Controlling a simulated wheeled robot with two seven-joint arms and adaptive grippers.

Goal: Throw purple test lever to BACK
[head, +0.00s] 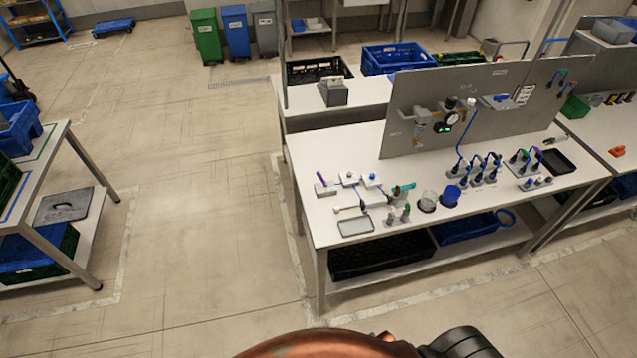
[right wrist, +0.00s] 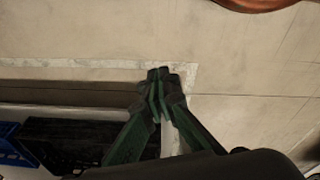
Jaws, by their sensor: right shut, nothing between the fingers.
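The purple test lever (head: 321,177) stands at the left end of the workbench in the head view, on a small pale block (head: 325,189). It leans a little toward the upper left. In the right wrist view my right gripper (right wrist: 160,74) is shut and empty, its dark green fingers together above the floor. The lever does not show in that view. Neither gripper shows in the head view.
The workbench (head: 330,226) carries small fixtures, a blue cup (head: 450,196), a grey tray (head: 356,226) and an upright grey panel (head: 405,122). Crates sit on its lower shelf, including a black crate (head: 380,256). Floor to its left is clear.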

